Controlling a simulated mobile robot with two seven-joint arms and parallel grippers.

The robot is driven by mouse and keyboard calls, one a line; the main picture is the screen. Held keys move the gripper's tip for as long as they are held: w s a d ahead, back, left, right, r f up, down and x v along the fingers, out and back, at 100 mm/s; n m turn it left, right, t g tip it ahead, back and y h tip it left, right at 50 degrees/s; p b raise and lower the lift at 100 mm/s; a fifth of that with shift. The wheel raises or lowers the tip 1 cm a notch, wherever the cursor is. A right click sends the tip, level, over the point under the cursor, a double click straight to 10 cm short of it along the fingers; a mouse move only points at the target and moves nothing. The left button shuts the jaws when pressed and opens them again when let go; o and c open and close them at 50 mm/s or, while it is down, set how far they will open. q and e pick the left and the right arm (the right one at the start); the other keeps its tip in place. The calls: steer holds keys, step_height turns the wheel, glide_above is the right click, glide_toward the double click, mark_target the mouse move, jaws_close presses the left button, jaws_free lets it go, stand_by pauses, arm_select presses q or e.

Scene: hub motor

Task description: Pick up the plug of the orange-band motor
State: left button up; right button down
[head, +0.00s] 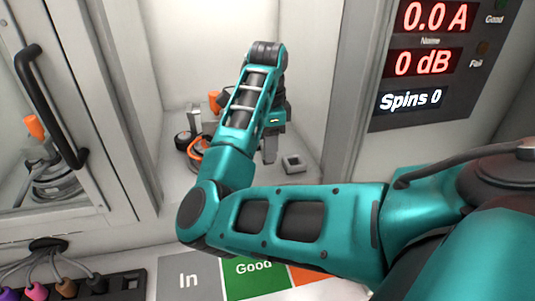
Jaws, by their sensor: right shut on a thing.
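My right arm reaches into the white chamber at the centre of the head view. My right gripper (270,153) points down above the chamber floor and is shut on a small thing. That thing is mostly hidden by the gripper and looks to be the plug. The orange-band motor (195,152) sits on the chamber floor to the left of the gripper, partly hidden behind my right forearm. An orange band or cable shows on it beside a dark round part. My left gripper is out of view.
A small grey block with an opening (293,163) stands right of the gripper. A glass door with a black handle (50,105) is at left, with an orange-topped fixture (35,127) showing in it. A rack of coloured plugs (65,289) lies lower left. The display (425,62) reads "Spins 0".

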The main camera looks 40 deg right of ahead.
step_height(320, 180, up, 14)
steer(key=r+b, duration=0.1)
steer(key=b, duration=0.3)
steer(key=s+d+p, duration=0.2)
steer(key=d, duration=0.4)
arm_select(q)
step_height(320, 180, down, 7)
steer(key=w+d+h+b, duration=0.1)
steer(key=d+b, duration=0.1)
steer(key=b, duration=0.8)
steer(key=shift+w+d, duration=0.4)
arm_select(e)
step_height(320, 180, down, 12)
steer(key=shift+s+d, duration=0.25)
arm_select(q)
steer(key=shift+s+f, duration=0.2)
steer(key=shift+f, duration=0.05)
arm_select(e)
steer(key=shift+f, duration=0.3)
